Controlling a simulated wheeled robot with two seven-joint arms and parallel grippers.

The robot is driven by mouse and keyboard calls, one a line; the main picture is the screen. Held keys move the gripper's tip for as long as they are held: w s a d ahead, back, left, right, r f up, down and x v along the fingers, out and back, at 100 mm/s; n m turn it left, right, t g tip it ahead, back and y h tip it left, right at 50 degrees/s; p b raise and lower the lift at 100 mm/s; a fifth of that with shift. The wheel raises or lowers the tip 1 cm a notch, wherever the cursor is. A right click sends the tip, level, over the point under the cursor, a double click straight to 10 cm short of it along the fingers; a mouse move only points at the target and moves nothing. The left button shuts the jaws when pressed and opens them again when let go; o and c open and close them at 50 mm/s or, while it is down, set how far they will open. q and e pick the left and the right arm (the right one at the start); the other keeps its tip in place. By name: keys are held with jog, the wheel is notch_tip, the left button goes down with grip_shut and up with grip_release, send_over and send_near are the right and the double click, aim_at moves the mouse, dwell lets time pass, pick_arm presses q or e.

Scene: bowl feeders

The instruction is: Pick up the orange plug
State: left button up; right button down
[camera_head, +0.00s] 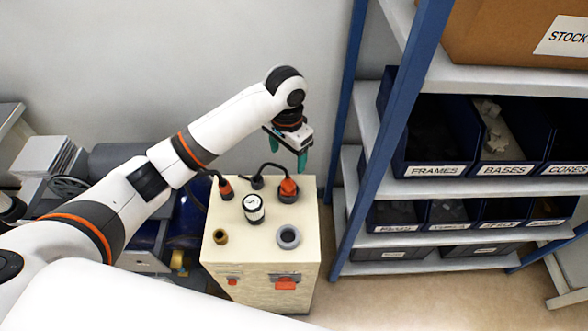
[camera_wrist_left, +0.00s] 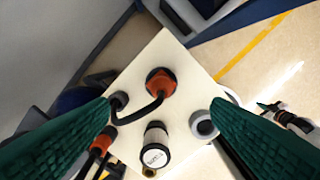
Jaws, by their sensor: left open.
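A large orange plug (camera_head: 289,188) with a black cable sits on top of the cream box, at its back right. It also shows in the left wrist view (camera_wrist_left: 160,82), between the fingers in the picture. A smaller orange connector (camera_head: 226,188) with its own cable is at the box's back left, and it appears at the lower left of the wrist view (camera_wrist_left: 103,141). My left gripper (camera_head: 288,158) is open and empty above the large plug, its teal fingers pointing down and apart from it.
The cream box (camera_head: 240,265) carries a white-capped black cylinder (camera_head: 253,207), a grey ring socket (camera_head: 288,237) and a brass socket (camera_head: 220,237). A blue-framed shelf (camera_head: 375,130) with bins stands close on the right. Machinery (camera_head: 110,160) lies to the left.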

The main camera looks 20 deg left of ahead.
aim_at(287, 178)
pick_arm(q)
jog(key=shift+w+f, duration=0.2)
jog(key=shift+f, duration=0.05)
jog(key=f, duration=0.3)
jog(key=s+f+p, duration=0.1)
jog(key=f, duration=0.1)
jog(key=shift+w+f, duration=0.1)
jog(key=shift+f, duration=0.2)
jog(key=f, duration=0.1)
jog(key=f+p, duration=0.1)
jog(key=f, duration=0.3)
jog(key=shift+s+a+p, duration=0.1)
jog(key=shift+s+p, duration=0.2)
jog(key=shift+f, duration=0.3)
pick_arm(e)
jog(key=r, duration=0.1)
jog(key=s+r, duration=0.1)
jog(key=shift+s+r, duration=0.2)
jog(key=shift+r, duration=0.1)
pick_arm(q)
jog(key=shift+c, duration=0.4)
jog(key=c, duration=1)
pick_arm(e)
jog(key=shift+s, duration=0.15)
pick_arm(q)
jog(key=shift+r, duration=0.1)
